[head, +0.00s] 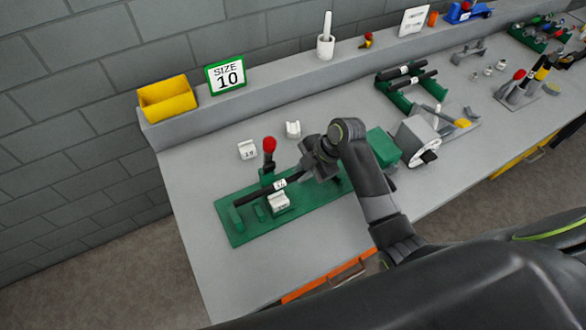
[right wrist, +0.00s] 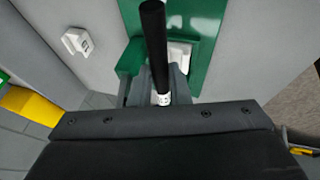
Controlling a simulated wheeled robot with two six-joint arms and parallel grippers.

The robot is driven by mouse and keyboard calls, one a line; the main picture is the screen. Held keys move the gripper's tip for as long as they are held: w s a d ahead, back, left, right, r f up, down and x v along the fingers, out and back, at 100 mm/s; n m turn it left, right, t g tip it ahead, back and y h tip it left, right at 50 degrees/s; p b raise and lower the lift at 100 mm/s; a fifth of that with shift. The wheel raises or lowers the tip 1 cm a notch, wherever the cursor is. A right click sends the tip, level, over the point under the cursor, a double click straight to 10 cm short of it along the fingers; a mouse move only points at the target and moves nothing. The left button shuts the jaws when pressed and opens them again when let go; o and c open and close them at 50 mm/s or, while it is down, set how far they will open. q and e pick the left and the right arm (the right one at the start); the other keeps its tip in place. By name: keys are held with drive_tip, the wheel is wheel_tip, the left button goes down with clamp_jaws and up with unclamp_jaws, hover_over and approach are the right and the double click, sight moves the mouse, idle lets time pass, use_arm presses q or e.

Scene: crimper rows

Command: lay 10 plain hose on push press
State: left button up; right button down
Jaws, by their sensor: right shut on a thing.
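The push press is a green base (head: 315,210) with a red-knobbed lever (head: 269,146) and a white block (head: 279,201) on it. My right gripper (head: 303,177) is shut on a black hose (head: 252,192) with a white label, its print too small to read. The hose extends left over the press, close to the white block; I cannot tell whether it touches. In the right wrist view the hose (right wrist: 153,42) stands out from between the fingers (right wrist: 160,88), above the green base (right wrist: 205,30). My left gripper is not in view.
Two loose white blocks (head: 248,150) (head: 293,129) lie behind the press. A SIZE 10 sign (head: 229,77) and a yellow bin (head: 168,98) stand on the back ledge. A green rack (head: 397,99) holds black hoses. A white-and-grey device (head: 416,142) stands right of my arm.

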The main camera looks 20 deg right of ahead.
drive_tip(key=f+b, duration=0.2)
drive_tip(key=f, duration=0.1)
drive_tip(key=f+b, duration=0.1)
drive_tip(key=shift+s+d+f, duration=0.1)
drive_tip(key=shift+d+f, duration=0.25)
drive_tip(key=shift+f+b, duration=0.5)
drive_tip(key=shift+f, duration=0.35)
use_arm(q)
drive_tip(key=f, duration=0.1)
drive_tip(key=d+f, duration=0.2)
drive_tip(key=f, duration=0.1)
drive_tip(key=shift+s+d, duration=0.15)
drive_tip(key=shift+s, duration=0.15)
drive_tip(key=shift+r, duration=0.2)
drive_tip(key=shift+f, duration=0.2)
use_arm(e)
drive_tip(key=shift+s+f, duration=0.15)
drive_tip(key=shift+f, duration=0.25)
drive_tip(key=c, duration=1.3)
unclamp_jaws()
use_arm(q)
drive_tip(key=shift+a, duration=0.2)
